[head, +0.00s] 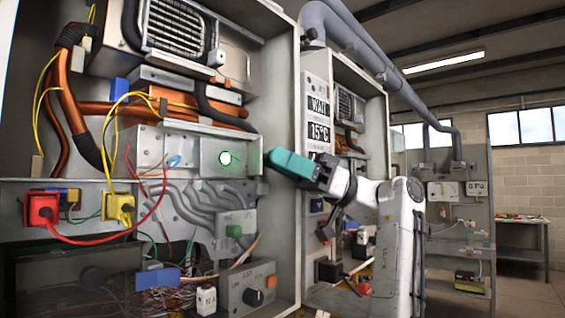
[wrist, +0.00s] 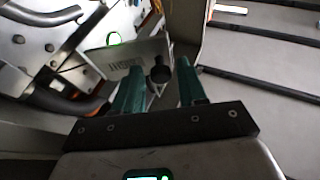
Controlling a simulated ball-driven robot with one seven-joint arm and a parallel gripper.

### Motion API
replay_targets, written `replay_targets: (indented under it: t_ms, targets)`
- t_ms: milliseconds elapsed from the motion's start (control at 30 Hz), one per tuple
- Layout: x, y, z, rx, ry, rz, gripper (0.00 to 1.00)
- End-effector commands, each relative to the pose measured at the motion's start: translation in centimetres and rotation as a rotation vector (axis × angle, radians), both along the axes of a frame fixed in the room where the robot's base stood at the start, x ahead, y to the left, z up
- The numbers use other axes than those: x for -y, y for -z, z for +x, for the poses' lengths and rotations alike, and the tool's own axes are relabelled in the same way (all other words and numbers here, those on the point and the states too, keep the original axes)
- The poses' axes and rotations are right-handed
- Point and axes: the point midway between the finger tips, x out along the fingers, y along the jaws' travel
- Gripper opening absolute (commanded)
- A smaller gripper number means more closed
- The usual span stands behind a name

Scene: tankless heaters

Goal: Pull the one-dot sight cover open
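A dark round knob (wrist: 160,73) lies between my fingertips as seen from the wrist. My gripper (head: 272,158) has teal fingers, which are apart in the wrist view (wrist: 160,69). Contact with the knob cannot be told.
The cabinet's right side wall (head: 286,230) stands close to my gripper. Orange pipes (head: 70,95) and loose red and yellow wires run left of the box. A grey control box (head: 247,285) with a black knob sits below. A second heater cabinet (head: 350,110) stands behind my arm.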

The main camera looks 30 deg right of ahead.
Motion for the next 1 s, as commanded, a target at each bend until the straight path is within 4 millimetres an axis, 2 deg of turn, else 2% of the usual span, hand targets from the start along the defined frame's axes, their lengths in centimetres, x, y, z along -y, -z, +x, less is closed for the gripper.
replay_targets:
  t_ms: [100, 300, 433, 800, 1000]
  targets:
    - [0.0, 0.0, 0.0, 0.000, 0.000, 0.000, 0.50]
    - [0.0, 0.1, 0.0, 0.000, 0.000, 0.000, 0.50]
    - [0.8, 0.5, -0.1, -0.001, 0.001, 0.000, 0.50]
    - [6.9, 3.1, -1.3, -0.001, 0.002, 0.000, 0.50]
    - [9.1, 4.0, -1.7, -0.001, 0.000, 0.000, 0.50]
